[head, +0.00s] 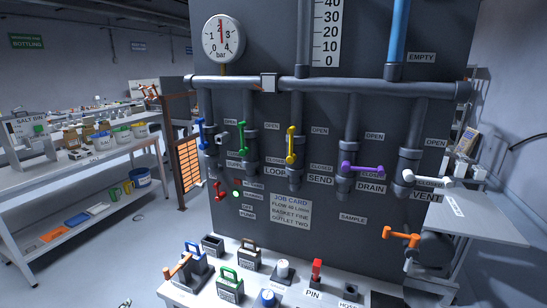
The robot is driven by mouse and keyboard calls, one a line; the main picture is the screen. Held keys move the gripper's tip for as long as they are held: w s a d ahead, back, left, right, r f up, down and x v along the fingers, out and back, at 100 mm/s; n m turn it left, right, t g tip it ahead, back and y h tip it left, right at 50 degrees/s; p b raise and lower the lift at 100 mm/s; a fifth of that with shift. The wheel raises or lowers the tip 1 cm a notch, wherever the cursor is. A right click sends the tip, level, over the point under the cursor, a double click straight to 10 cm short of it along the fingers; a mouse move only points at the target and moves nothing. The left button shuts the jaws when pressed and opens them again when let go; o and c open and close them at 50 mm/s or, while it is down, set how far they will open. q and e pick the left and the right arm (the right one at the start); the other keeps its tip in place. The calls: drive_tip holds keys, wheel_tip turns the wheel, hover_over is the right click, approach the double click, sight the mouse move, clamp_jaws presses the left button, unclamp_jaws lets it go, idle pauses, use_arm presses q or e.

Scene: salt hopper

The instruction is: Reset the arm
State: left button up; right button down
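Neither of my grippers can be made out in the head view. A small piece at the bottom edge (125,303) is too cut off to identify. The dark valve panel (330,215) stands ahead. Its blue handle (201,135), green handle (243,140) and yellow handle (291,145) stand upright. The purple handle (362,169) and white handle (427,179) lie roughly level. A red lever (219,190) sits beside a green lamp (236,194). An orange handle (401,237) is at the lower right.
A bench (190,297) before the panel holds a green-handled block (230,285), a red pin (316,270) and other small parts. Shelving (75,165) with tubs stands left, a side table (495,228) right.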

use_arm(q)
drive_tip(key=s+d+f+n+g+h, duration=0.35)
drive_tip(key=s+d, duration=0.25)
drive_tip(key=s, duration=0.2)
drive_tip(key=s+d+f+n+g+h, duration=0.25)
drive_tip(key=s+d+g, duration=0.2)
drive_tip(key=s, duration=0.35)
wheel_tip(320, 180, down, 26)
drive_tip(key=s+a, duration=0.2)
drive_tip(key=s+a+f+g, duration=0.1)
drive_tip(key=s+f, duration=1.6)
drive_tip(key=s, duration=0.2)
drive_tip(key=shift+a+n+g, duration=0.25)
drive_tip(key=shift+n+g, duration=0.05)
drive_tip(key=shift+g, duration=0.1)
